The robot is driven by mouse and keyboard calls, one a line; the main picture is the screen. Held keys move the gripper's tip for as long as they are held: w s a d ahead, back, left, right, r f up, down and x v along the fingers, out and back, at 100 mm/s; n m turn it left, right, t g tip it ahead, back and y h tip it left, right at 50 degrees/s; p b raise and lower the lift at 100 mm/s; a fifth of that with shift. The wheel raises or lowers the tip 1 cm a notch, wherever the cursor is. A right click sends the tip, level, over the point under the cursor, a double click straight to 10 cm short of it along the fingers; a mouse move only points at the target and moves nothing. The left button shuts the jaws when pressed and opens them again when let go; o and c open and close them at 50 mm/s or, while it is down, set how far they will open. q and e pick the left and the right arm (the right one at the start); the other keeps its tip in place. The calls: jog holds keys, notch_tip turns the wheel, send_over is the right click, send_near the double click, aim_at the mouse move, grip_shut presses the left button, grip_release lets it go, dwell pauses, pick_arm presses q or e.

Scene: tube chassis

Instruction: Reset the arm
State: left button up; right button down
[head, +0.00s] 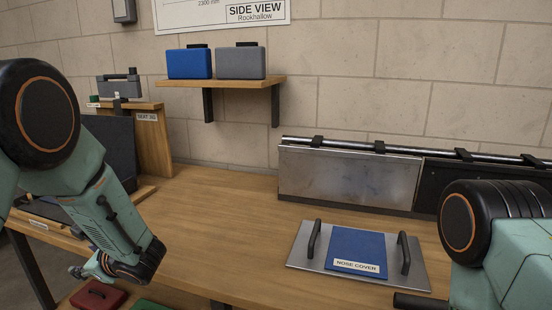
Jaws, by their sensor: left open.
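My left arm (110,210) comes in from the left, green with black joints, and bends down past the left end of the wooden bench. My left gripper (85,271) is small and partly hidden behind its wrist. It is open and holds nothing that I can see. It hangs above a lower level with a red case. My right arm (495,235) stands at the right edge, over the bench's right side.
A NOSE COVER plate (417,275) with two black handles lies on the bench (230,215). Behind it stands a metal panel (348,178) under a rail. A wall shelf (225,83) holds a blue case (189,64) and a grey case (240,63). The bench's middle is clear.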

pick_arm(q)
jog(key=s+d+f+n+g+h, duration=0.5)
jog(key=s+d+f+n+h, duration=0.75)
jog(key=s+d+f, duration=0.85)
jog(key=s+a+f+n, duration=0.1)
jog(key=s+n, duration=0.2)
jog(key=s, duration=0.5)
jog(key=s+f+n, duration=0.1)
jog(key=s+n, duration=0.3)
jog(key=s, duration=0.4)
jog(key=shift+s+a+f, duration=0.2)
jog(key=shift+a+f, duration=0.15)
jog(key=shift+f, duration=0.05)
